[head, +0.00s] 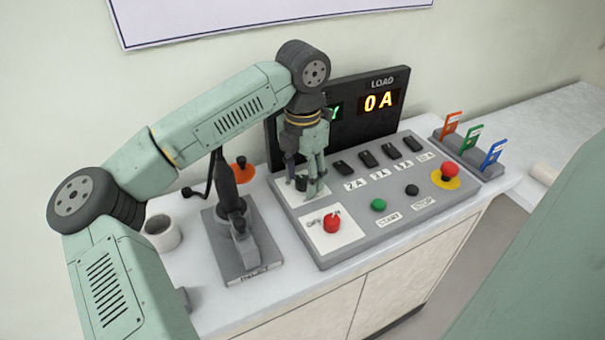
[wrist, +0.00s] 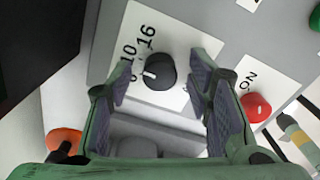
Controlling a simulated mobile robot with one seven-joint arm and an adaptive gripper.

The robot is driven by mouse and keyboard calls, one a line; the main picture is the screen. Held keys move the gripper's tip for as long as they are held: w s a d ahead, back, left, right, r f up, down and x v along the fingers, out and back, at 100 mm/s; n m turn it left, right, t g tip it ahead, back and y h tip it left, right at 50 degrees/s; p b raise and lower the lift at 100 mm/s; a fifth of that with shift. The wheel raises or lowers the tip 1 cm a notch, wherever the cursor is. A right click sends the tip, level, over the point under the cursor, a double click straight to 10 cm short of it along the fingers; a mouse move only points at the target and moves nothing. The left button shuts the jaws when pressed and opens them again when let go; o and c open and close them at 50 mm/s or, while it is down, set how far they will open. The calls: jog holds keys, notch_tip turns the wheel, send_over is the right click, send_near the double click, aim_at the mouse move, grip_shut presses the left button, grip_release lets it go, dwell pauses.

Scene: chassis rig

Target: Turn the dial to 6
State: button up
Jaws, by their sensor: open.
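The dial (wrist: 161,71) is a black round knob on a white plate, with a white pointer line facing left in the wrist view. The labels 16 and 10 are readable beside it; a lower mark near the left finger is partly hidden. My gripper (wrist: 170,78) is open, with one finger on each side of the dial, apart from it in the picture. In the head view my gripper (head: 309,187) points down over the panel's left part, and the dial (head: 300,184) is partly hidden by the fingers.
The panel also has a red OFF/ON knob (head: 331,223), a green START button (head: 379,205), a black STOP button (head: 412,190) and a red mushroom button (head: 449,171). The display (head: 380,101) reads 0 A.

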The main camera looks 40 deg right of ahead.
jog(key=shift+c, duration=0.3)
grip_shut()
jog(key=shift+f+n+b, duration=0.1)
jog(key=shift+n+b, duration=0.2)
jog(key=shift+b, duration=0.05)
jog(key=n+b, duration=0.2)
jog(key=shift+f+n, duration=0.1)
jog(key=shift+n, duration=0.2)
jog(key=n+b, duration=0.4)
jog(key=n, duration=0.1)
jog(key=shift+r+n, duration=0.2)
jog(key=shift+n, duration=0.2)
jog(key=shift+o, duration=0.3)
grip_release()
